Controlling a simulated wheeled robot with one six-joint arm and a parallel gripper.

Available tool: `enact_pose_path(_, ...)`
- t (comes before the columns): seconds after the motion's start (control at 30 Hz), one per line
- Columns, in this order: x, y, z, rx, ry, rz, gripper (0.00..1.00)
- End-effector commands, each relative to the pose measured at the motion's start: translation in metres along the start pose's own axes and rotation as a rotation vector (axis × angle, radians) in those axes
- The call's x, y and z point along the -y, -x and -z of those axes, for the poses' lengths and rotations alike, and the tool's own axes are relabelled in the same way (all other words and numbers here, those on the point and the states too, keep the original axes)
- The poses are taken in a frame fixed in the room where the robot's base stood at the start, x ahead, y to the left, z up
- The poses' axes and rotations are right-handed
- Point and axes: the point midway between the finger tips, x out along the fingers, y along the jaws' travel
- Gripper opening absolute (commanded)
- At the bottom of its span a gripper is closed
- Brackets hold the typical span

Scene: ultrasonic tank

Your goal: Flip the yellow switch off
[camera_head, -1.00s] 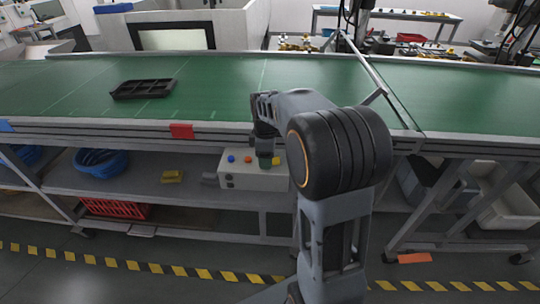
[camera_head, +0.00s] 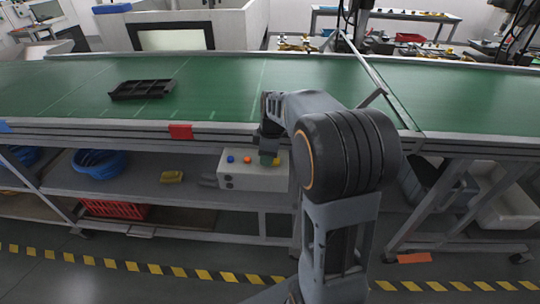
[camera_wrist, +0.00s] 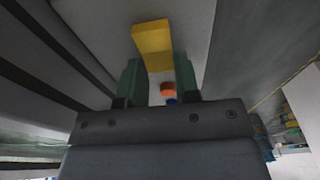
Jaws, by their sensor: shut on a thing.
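The yellow switch (camera_head: 277,161) sits at the right end of the top of a white control box (camera_head: 253,179) on the shelf under the conveyor. In the head view my gripper (camera_head: 269,158) partly covers it from above. In the wrist view the yellow switch (camera_wrist: 152,44) is a yellow block at the tips of my gripper's green fingers (camera_wrist: 158,68), which are shut on it. The exact contact is hard to see. An orange button (camera_head: 247,159) and a blue button (camera_head: 230,159) stand to its left on the box.
The green conveyor (camera_head: 220,85) runs above the shelf, its front edge close to my arm. A black tray (camera_head: 142,89) lies on the belt.

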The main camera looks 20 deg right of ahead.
Motion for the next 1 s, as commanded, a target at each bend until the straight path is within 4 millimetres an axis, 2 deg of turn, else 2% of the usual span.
enact_pose_path(0.2, 0.0021, -0.0009, -0.0044, -0.144, -0.004, 0.007, 0.06)
enact_pose_path(0.53, 0.0025, 0.0013, -0.0040, -0.162, -0.001, 0.009, 0.06)
enact_pose_path(0.57, 0.0025, 0.0013, -0.0040, -0.162, -0.001, 0.009, 0.32)
enact_pose_path(0.6, 0.0024, 0.0013, -0.0040, -0.161, -0.001, 0.009, 0.35)
enact_pose_path(0.8, 0.0012, 0.0018, -0.0048, -0.161, -0.003, 0.004, 0.55)
enact_pose_path(1.0, 0.0004, 0.0023, -0.0055, -0.160, -0.004, 0.002, 0.55)
